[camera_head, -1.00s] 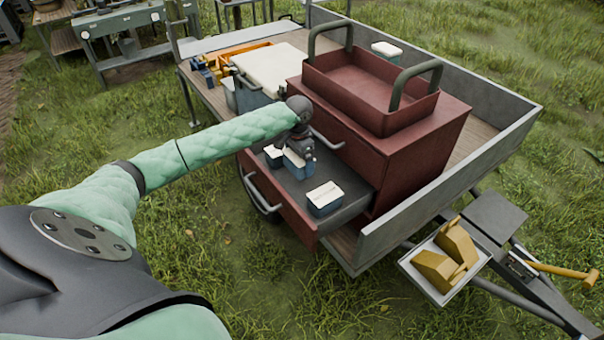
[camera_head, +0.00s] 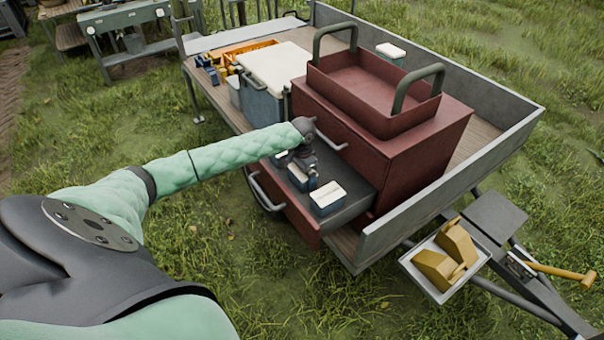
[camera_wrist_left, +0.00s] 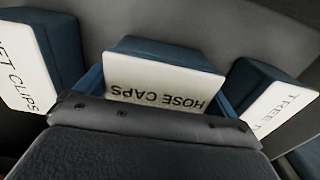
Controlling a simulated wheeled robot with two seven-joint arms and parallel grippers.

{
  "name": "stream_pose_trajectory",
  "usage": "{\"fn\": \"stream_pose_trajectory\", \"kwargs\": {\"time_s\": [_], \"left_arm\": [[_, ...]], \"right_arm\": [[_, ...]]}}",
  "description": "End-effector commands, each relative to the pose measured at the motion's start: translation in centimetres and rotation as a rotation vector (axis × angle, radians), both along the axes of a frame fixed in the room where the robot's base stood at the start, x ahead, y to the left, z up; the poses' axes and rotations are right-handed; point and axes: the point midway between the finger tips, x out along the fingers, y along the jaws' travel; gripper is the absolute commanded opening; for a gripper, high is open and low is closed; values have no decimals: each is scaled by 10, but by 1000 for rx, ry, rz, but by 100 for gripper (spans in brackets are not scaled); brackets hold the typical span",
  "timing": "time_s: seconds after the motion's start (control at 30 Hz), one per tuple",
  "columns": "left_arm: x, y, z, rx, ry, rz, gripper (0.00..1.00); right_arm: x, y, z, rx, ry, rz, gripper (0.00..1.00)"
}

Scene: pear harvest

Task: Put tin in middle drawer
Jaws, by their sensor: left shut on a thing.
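A blue tin (camera_head: 298,179) with a pale lid is at my left gripper (camera_head: 306,178), over or in the open drawer (camera_head: 352,208) of the red chest (camera_head: 418,160). The gripper is shut on it; the head view does not settle whether it touches the drawer floor. In the left wrist view, a tin labelled HOSE CAPS (camera_wrist_left: 160,95) sits between tins labelled NET CLIPS (camera_wrist_left: 25,65) and TREE (camera_wrist_left: 265,105), the latter's label cut off. Another pale-lidded tin (camera_head: 327,197) stands in the drawer toward its near right end. My right gripper is out of view.
The drawer above is shut, with a handle (camera_head: 333,141). A red open tray (camera_head: 372,100) with two handles tops the chest. A white-lidded box (camera_head: 275,68), orange crate (camera_head: 250,50) and another tin (camera_head: 390,52) stand on the trailer bed. The trailer wall (camera_head: 455,180) runs along the right.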

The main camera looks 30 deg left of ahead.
Motion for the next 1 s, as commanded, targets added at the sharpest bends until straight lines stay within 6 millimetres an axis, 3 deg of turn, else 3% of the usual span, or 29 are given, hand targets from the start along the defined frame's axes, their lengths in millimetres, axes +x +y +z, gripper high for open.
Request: {"fn": "stream_pose_trajectory", "kwargs": {"time_s": [0.03,0.07,0.1,0.47,0.63,1.0], "left_arm": [[0,0,-1,0,0,0,65],[0,0,-2,0,1,0,96],[0,0,-1,0,0,0,100],[1,0,6,0,-1,0,100],[1,1,31,1,-3,-1,100],[1,0,99,1,-1,-1,100]], "right_arm": [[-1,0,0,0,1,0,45],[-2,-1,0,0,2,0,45],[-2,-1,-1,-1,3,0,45],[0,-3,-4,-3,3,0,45],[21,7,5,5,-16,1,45],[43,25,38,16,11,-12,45]]}}
